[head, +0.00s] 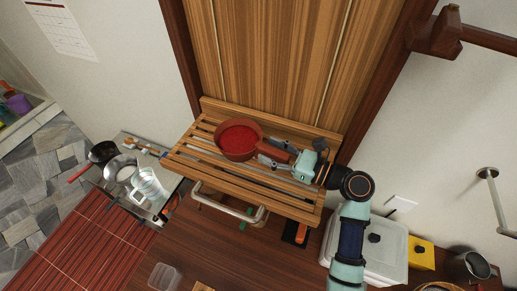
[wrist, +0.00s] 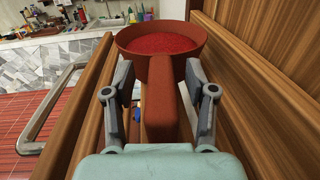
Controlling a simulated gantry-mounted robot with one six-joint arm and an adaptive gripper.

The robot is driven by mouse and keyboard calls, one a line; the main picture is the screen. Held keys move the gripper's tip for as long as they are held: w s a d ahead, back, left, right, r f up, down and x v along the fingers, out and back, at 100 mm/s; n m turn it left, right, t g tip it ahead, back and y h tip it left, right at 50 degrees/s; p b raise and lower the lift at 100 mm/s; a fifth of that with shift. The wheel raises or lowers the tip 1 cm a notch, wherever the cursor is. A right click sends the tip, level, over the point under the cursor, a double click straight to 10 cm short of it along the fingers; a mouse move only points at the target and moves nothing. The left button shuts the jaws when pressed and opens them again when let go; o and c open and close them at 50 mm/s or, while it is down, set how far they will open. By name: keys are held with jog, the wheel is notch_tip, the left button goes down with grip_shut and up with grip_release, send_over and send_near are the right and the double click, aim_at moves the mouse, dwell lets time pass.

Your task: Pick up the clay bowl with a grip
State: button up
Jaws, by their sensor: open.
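The clay bowl (head: 238,140) is reddish brown, with a thick handle and a red filling. It rests upright on a slatted wooden shelf (head: 185,160). In the wrist view the bowl (wrist: 160,66) is straight ahead, its handle (wrist: 160,103) pointing back toward me. My gripper (head: 268,152) is at the handle side of the bowl. In the wrist view my gripper (wrist: 160,84) is open, with one finger on each side of the handle. Gaps seem to show between the fingers and the handle. The bowl's underside is hidden.
A wooden panel (head: 275,60) rises behind the shelf. A metal rail (head: 230,207) runs along its front. A counter with pots (head: 120,167) stands at the left. A white lidded box (head: 385,250) and a yellow box (head: 421,252) stand at the lower right.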

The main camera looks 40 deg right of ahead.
jog(key=shift+w+a, duration=0.15)
jog(key=shift+w, duration=0.35)
grip_shut()
notch_tip(320, 180, up, 20)
jog(key=shift+p, duration=0.45)
